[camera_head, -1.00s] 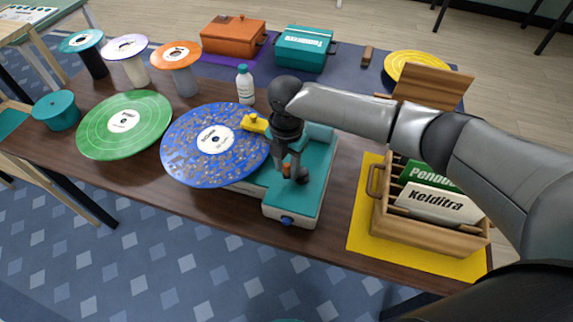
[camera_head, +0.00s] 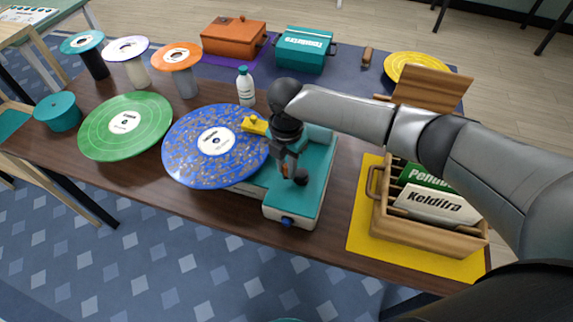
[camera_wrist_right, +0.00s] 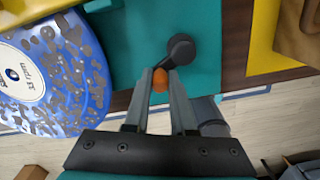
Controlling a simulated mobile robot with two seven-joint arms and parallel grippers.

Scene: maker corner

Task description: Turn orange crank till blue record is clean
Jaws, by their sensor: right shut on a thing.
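The blue record (camera_head: 190,152) lies on the teal record-cleaning machine (camera_head: 308,196) at the table's middle. Brownish-grey patches of dirt cover much of its blue surface around the white label. A yellow arm (camera_head: 254,125) reaches over the record's right edge. My right gripper (camera_head: 289,170) points down over the machine's teal top and is shut on the orange crank handle. In the right wrist view the orange crank handle (camera_wrist_right: 160,79) sits between the fingertips, beside the crank's dark hub (camera_wrist_right: 181,47). The record also shows in that view (camera_wrist_right: 80,75). My left gripper is not in view.
A green record (camera_head: 100,140) lies left of the blue one. A white bottle (camera_head: 245,86) stands behind it. A wooden crate (camera_head: 425,236) with record sleeves stands on a yellow mat at right. Orange and teal boxes stand at the back.

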